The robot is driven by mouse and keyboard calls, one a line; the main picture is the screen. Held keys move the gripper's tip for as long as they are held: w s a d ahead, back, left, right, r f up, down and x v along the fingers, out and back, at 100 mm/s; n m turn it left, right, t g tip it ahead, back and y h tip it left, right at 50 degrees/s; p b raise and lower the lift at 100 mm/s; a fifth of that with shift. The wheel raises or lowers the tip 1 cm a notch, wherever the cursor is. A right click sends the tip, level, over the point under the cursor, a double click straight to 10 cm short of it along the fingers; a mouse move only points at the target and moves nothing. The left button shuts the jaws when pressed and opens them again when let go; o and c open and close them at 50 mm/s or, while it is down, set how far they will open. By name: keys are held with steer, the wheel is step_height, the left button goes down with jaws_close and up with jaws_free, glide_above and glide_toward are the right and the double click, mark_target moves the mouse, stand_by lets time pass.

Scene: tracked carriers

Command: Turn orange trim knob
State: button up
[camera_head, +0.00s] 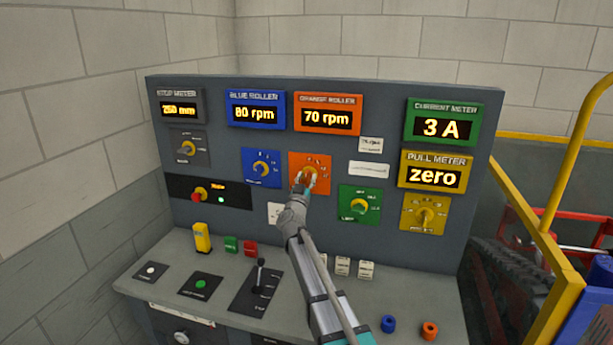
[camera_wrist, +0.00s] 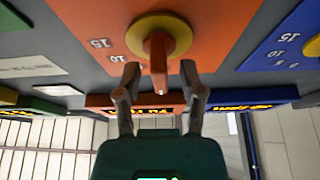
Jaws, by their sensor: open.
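The orange trim knob (camera_wrist: 157,55) has an orange pointer bar on a yellow round base and sits on an orange plate (camera_head: 298,161) in the middle of the upright panel. The plate's scale shows 10 and 15 in the wrist view. My gripper (camera_wrist: 158,72) is open, with one finger on each side of the knob's bar and visible gaps between. In the head view my gripper (camera_head: 303,182) is in front of the knob and partly hides it. The orange roller display (camera_head: 327,114) above reads 70 rpm.
A blue knob plate (camera_head: 262,168) is left of the orange one and a green one (camera_head: 360,205) is at lower right. A lever (camera_head: 261,270) stands on the desk below. A yellow rail (camera_head: 570,190) is at the right.

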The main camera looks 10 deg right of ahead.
steer(key=shift+w, duration=0.15)
jaws_close()
steer(key=shift+r+m+h, duration=0.1)
steer(key=shift+m+h, duration=0.3)
steer(key=shift+m, duration=0.2)
steer(key=m+g+h, duration=0.1)
steer(key=m, duration=0.2)
steer(key=m+g+h+p, duration=0.1)
steer(key=m+h, duration=0.1)
steer(key=m, duration=0.2)
steer(key=shift+d+m+g, duration=0.1)
steer(key=shift+m+g, duration=0.2)
steer(key=shift+g, duration=0.1)
steer(key=m, duration=0.2)
steer(key=m+g+h+p, duration=0.1)
steer(key=m, duration=0.1)
steer(key=shift+g, duration=0.3)
steer(key=shift+d+m+g+p, duration=0.1)
steer(key=shift+m+g+p, duration=0.6)
steer(key=shift+m, duration=1)
jaws_free()
